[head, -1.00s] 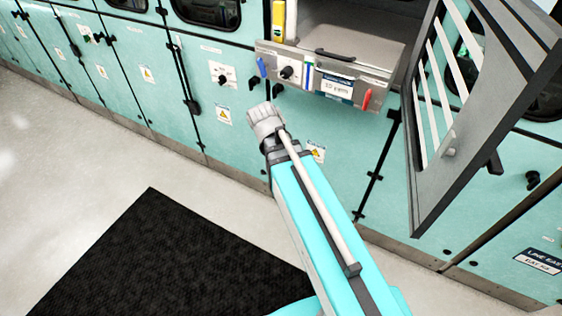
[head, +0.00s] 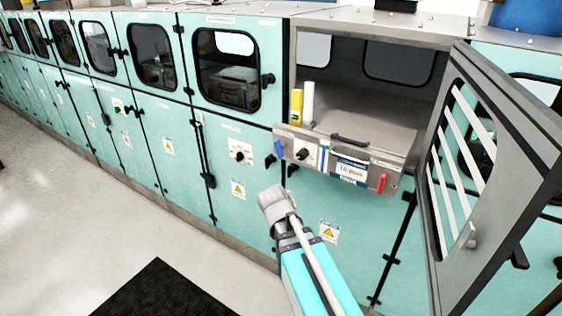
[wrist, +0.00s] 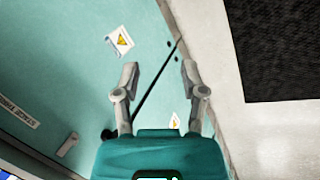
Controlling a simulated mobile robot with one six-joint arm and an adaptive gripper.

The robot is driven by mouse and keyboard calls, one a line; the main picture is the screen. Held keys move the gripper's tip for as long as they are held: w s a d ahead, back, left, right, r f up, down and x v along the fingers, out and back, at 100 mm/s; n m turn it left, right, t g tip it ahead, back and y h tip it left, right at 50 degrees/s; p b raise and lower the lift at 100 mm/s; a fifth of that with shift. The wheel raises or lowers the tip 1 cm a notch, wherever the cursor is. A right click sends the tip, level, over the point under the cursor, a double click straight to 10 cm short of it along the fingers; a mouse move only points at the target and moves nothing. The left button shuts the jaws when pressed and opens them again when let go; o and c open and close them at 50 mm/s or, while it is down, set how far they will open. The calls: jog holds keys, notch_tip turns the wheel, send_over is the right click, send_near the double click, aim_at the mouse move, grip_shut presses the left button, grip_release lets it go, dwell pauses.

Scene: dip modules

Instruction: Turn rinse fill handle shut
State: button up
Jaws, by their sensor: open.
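Several handles show in the head view, and I cannot read which one is the rinse fill handle. A blue handle (head: 279,148) and a red handle (head: 382,183) sit at the left and right of a metal front panel (head: 312,163). A black knob (head: 303,154) is beside the blue one. Two small black handles (head: 270,160) sit just below and left of the panel. My gripper (head: 272,196) is below the panel, apart from all of them. In the wrist view my gripper (wrist: 160,72) is open and empty, facing a teal cabinet front and the floor.
An open louvred door (head: 470,165) swings out on the right. The open bay (head: 385,108) holds a yellow item (head: 296,106) and a white cylinder (head: 308,103). Another black knob (head: 239,155) is on the cabinet to the left. A black mat (head: 160,290) lies on clear floor.

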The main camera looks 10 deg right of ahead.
jog(key=w+r+n+t+h, duration=0.2)
jog(key=w+r+n+h, duration=0.15)
jog(key=n, duration=0.35)
jog(key=n+t+h, duration=0.5)
jog(key=n+t, duration=0.5)
jog(key=n, duration=1)
send_near(277, 150)
jog(key=v, duration=0.3)
jog(key=shift+w+f, duration=0.1)
jog(key=shift+w+d, duration=0.1)
jog(key=shift+d, duration=0.05)
jog(key=shift+x, duration=6.8)
grip_shut()
